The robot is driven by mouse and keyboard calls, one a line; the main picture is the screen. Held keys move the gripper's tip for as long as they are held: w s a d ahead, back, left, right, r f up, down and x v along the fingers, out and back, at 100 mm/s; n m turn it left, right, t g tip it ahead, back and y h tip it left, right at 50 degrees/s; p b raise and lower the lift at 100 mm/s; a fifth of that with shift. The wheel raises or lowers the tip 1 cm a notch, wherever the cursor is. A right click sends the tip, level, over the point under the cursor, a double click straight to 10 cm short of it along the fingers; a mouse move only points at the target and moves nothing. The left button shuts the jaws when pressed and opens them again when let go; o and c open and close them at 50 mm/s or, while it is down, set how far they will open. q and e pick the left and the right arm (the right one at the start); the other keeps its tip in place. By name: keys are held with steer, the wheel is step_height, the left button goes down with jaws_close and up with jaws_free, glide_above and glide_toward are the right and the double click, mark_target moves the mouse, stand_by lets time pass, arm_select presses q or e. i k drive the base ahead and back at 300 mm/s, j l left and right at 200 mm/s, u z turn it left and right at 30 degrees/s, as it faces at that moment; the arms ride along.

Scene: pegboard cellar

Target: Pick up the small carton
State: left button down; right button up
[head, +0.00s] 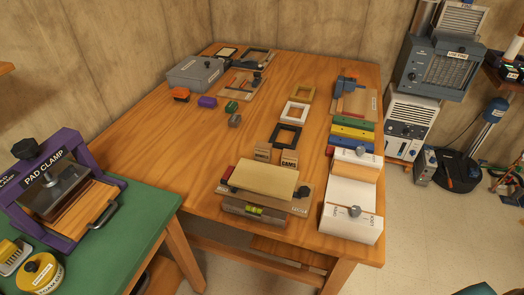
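Two small brown blocks that look like cartons stand side by side near the middle of the wooden table (205,135). The right one (289,158) is labelled CAMS. The label on the left one (262,153) is too small to read. I cannot tell which of them is the small carton. Both stand just behind a pale yellow pad on a wooden fixture (264,180), which partly hides them, and in front of a black square frame (286,136).
White frame (295,112), coloured bars (352,134) and white lock boxes (350,205) fill the table's right side. A grey case (196,73) stands at the back left. A purple pad clamp (62,180) stands on a green-topped table. The wooden table's left-front part is clear.

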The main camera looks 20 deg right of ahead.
mark_target(263, 151)
steer(key=i+z, duration=0.25)
steer(key=z, duration=0.15)
steer(key=i+j+z, duration=0.2)
steer(key=z, duration=0.15)
steer(key=i+j+z, duration=0.2)
steer(key=z, duration=0.2)
